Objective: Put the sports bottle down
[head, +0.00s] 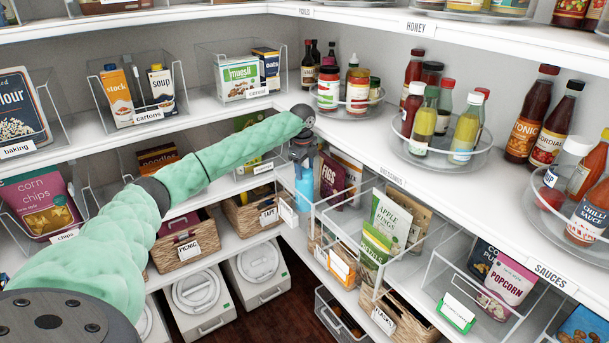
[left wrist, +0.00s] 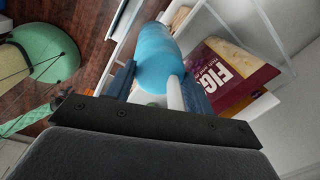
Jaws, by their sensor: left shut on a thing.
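The sports bottle (head: 304,190) is light blue and shows in the head view below my left gripper (head: 302,152), near the shelf corner. In the left wrist view the blue bottle (left wrist: 158,58) sits between the fingers of my left gripper (left wrist: 158,92), which is shut on it. In the head view the bottle hangs beside the left end of a wire basket on the middle right shelf. I cannot tell whether its base touches anything. My right gripper is in neither view.
A purple figs package (head: 335,182) stands close to the right of the bottle, and shows large in the left wrist view (left wrist: 222,75). Wire baskets (head: 352,228) with snack bags line that shelf. Sauce bottles stand on turntables (head: 440,148) above. Lidded white bins (head: 258,268) are below left.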

